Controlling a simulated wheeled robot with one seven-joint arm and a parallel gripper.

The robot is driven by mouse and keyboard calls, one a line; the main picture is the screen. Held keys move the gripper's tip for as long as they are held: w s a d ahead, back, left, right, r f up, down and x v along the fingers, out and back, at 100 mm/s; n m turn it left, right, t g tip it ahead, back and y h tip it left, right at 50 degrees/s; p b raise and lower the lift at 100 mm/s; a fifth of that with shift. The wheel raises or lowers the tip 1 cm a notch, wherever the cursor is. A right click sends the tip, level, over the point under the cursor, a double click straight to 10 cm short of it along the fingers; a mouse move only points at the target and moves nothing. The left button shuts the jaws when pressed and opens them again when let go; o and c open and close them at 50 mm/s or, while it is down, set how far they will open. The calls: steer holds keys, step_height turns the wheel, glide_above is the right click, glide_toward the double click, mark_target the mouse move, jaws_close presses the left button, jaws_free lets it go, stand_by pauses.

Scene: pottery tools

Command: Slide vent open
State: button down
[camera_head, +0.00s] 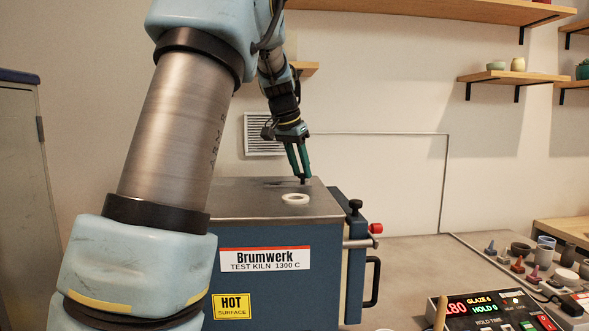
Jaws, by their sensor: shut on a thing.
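The blue test kiln (262,277) stands in the middle with a flat metal top (235,203). A white ring (295,198) lies on that top near the right side. My gripper (303,178) points down at the far right part of the kiln top, just behind the ring. Its green fingers are shut on a small dark piece, which looks like the vent's knob (304,182); the fingers hide most of it. A thin dark strip shows on the top left of the fingertips. How far the vent is open I cannot tell.
A lit controller box (490,312) and several small pots and cones (535,258) are on the worktop at right. The kiln's black handle (373,282) and red knob (376,228) stick out on its right side. A wall grille (262,135) and shelves are behind.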

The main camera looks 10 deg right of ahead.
steer(key=shift+d, duration=0.2)
steer(key=c, duration=0.6)
jaws_free()
steer(key=b+v, duration=0.2)
steer(key=v, duration=0.8)
steer(key=shift+s+a+r, duration=0.1)
steer(key=shift+a+r, duration=0.05)
steer(key=shift+r, duration=0.2)
